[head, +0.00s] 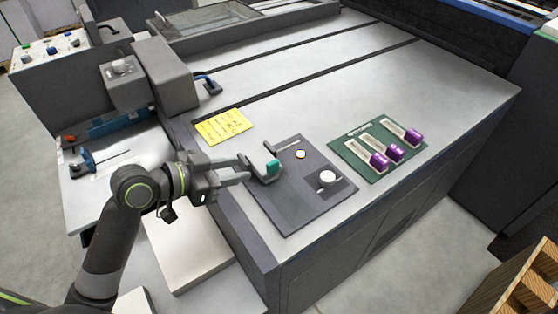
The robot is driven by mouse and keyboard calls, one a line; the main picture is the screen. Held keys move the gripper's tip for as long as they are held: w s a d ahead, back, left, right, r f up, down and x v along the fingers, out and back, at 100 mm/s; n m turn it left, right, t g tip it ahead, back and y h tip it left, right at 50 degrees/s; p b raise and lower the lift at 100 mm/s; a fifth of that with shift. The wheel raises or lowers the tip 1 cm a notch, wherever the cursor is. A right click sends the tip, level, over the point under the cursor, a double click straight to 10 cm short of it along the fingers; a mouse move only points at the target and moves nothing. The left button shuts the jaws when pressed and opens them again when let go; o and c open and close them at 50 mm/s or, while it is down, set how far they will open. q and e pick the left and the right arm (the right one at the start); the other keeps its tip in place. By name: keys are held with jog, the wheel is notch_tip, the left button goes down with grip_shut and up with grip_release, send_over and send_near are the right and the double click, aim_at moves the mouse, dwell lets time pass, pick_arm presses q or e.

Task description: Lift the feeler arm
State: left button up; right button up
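A dark grey panel (309,178) lies on the machine's top near its front edge. On its left side is a small dark bracket-like arm with a teal-green tip (273,167), which looks like the feeler arm. A round white knob (327,178) and a small pale round button (300,154) are on the same panel. My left gripper (248,169) reaches in from the left, with its fingers apart, just left of the teal tip. I cannot tell whether a finger touches the arm. My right gripper is not in view.
A yellow note (222,126) lies on the machine's top behind my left gripper. A green board (368,170) with several purple-ended pieces is to the right. A grey housing (168,74) stands at the back left. The wide grey top (400,90) is mostly clear.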

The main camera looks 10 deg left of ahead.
aim_at(269, 164)
pick_arm(q)
jog(key=x, duration=1.2)
jog(key=shift+w+d+f, duration=0.15)
jog(key=shift+d, duration=0.1)
grip_shut()
